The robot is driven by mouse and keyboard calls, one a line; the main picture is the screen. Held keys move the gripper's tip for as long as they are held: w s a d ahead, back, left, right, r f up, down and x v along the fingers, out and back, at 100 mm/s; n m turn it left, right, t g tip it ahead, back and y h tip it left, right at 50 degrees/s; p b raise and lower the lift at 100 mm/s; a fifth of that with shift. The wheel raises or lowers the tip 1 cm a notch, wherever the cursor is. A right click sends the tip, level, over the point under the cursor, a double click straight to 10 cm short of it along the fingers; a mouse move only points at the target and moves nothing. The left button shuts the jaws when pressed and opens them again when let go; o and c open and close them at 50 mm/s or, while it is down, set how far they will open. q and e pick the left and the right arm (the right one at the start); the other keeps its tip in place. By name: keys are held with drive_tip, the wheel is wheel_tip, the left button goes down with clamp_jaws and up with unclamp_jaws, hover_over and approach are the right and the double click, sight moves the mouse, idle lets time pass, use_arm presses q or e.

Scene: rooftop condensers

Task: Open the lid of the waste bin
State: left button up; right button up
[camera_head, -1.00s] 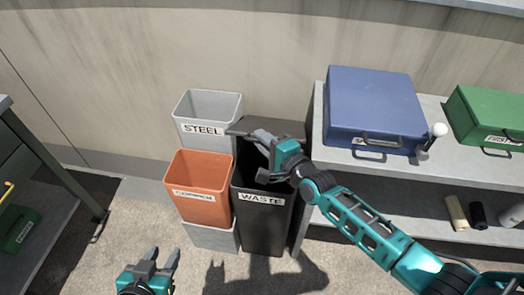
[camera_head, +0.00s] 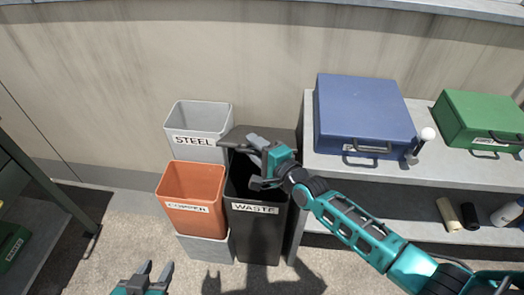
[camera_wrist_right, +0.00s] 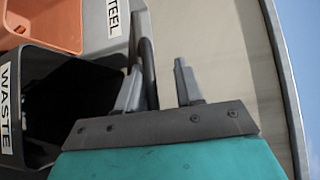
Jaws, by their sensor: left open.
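The black waste bin (camera_head: 256,232), labelled WASTE, stands on the floor between the orange bin and the shelf. Its dark lid (camera_head: 282,134) is raised at the back, and the bin's dark inside shows. My right gripper (camera_head: 256,162) is over the bin opening, at the lid. In the right wrist view its fingers (camera_wrist_right: 158,82) are apart. The lid shows edge-on there as a thin dark strip (camera_wrist_right: 147,58) between them, close to the left finger; contact is unclear. My left gripper (camera_head: 155,271) is open and empty, low at the bottom edge, away from the bins.
A grey STEEL bin (camera_head: 198,118) and an orange COPPER bin (camera_head: 193,190) stand left of the waste bin. A shelf (camera_head: 450,170) on the right holds a blue case (camera_head: 362,108) and a green case (camera_head: 478,115). Open floor lies in front.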

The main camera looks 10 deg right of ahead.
drive_tip(key=p+v, duration=0.1)
drive_tip(key=v, duration=1.2)
drive_tip(key=shift+a, duration=0.1)
